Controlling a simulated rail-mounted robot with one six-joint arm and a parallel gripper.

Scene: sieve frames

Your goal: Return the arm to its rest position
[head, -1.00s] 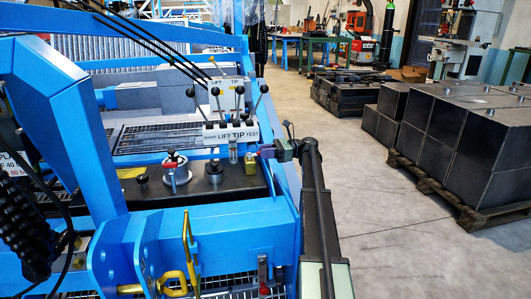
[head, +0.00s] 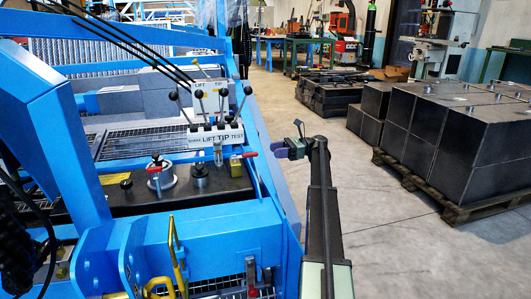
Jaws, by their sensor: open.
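My gripper (head: 284,148) is in the head view at the end of my dark arm (head: 322,205). The arm reaches up from the bottom of the picture and its end points left. The gripper is small here and appears empty, with its jaws open. In the picture it lies just right of the blue machine's side beam (head: 268,178), over the grey floor. I see no contact with the machine.
The blue machine fills the left, with a lever panel (head: 215,138), a red-handled latch (head: 243,158) and a yellow hook (head: 176,252). Dark blocks (head: 450,130) stand on a wooden pallet (head: 450,209) at right. Floor (head: 390,245) right of my arm is clear.

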